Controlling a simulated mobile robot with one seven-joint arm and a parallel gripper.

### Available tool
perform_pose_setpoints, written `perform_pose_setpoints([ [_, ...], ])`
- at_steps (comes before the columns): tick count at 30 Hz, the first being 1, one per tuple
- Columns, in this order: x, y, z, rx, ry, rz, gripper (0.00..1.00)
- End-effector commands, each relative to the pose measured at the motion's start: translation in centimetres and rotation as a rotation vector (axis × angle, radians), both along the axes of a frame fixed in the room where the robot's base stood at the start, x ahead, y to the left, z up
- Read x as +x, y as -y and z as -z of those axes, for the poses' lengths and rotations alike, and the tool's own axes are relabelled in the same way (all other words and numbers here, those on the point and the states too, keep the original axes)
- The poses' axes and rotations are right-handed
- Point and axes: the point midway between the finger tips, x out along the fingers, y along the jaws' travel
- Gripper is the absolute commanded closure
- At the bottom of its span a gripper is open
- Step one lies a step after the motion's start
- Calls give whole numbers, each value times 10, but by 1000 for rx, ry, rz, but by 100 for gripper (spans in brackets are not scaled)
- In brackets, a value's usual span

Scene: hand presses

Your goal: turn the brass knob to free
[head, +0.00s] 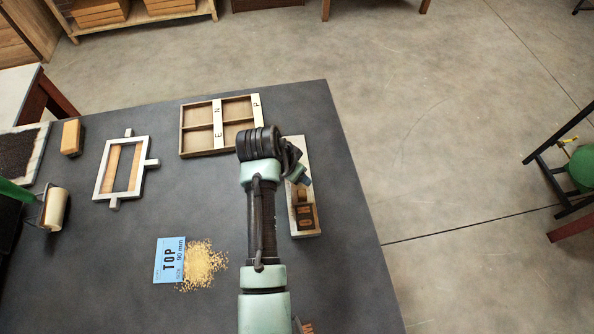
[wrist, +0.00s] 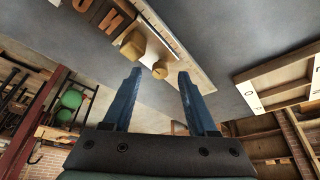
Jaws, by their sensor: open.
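A narrow pale tray (head: 307,160) lies near the right edge of the table, holding dark letter blocks (head: 306,216). The wrist view shows it upside down, with the letter blocks (wrist: 105,15) at upper left. The rounded brass knob (wrist: 160,70) shows there between the tips of my blue fingers. A second tan-brass piece (wrist: 134,46) sits beside it, against the blocks. My gripper (wrist: 160,72) is open, with a gap around the knob; I cannot tell whether either finger touches it. In the head view my arm hides the knob and most of the gripper.
A wooden letter case (head: 190,145) stands just left of the tray. A white frame (head: 146,165), a tan block (head: 71,137), a roller (head: 55,208), a blue TOP card (head: 169,260) and a heap of yellow grains (head: 204,265) lie further left. Floor is open beyond the right edge.

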Motion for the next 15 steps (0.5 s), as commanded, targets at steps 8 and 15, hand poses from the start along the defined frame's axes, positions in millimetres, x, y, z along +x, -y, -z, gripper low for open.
perform_pose_setpoints([
  [8, 3, 3, 11, 0, 0, 1, 42],
  [15, 4, 3, 11, 0, 2, 1, 49],
])
